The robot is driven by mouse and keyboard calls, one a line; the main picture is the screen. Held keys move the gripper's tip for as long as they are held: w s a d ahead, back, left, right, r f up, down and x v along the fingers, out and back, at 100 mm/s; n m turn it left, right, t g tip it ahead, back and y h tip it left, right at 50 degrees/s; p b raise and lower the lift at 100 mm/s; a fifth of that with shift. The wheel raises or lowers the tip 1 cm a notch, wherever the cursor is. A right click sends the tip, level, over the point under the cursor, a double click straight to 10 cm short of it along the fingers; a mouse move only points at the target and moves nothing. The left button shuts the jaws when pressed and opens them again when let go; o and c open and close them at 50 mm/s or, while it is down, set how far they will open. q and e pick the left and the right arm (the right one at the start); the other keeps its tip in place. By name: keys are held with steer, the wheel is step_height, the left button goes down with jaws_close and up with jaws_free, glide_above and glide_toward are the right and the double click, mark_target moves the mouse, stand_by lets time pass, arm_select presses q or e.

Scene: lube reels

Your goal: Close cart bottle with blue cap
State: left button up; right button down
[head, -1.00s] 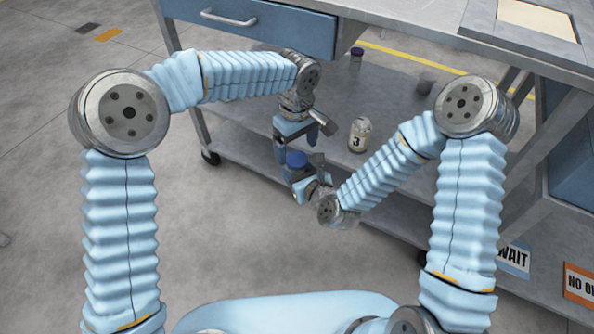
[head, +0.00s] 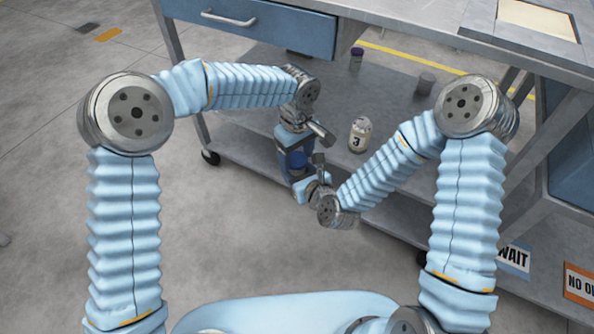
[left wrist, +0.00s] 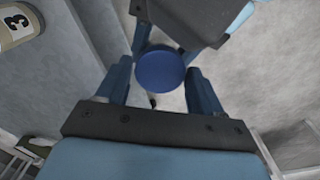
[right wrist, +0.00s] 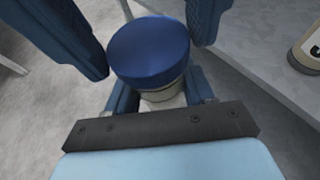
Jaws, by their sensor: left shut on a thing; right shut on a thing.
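The blue cap (head: 297,163) sits between my two grippers beside the cart's lower shelf. It shows as a round blue disc in the left wrist view (left wrist: 160,71). In the right wrist view, the cap (right wrist: 148,52) is on top of a pale bottle (right wrist: 163,94), of which only a small part shows. My left gripper (head: 294,152) comes from above, shut on the cap with a finger on each side. My right gripper (head: 303,185) is lower and shut on the bottle under the cap. Whether the cap is fully seated cannot be told.
On the cart's lower shelf (head: 245,155) stand a pale bottle marked 3 (head: 358,138), a dark-capped bottle (head: 356,60) and a grey cylinder (head: 426,82). The tabletop and blue drawer (head: 260,28) overhang the shelf. The floor in front is clear.

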arm_select(q)
steer(key=m, duration=1)
steer(key=o, duration=1.2)
steer(key=shift+c, duration=0.2)
steer(key=shift+r, duration=2.25)
steer(key=shift+c, duration=0.2)
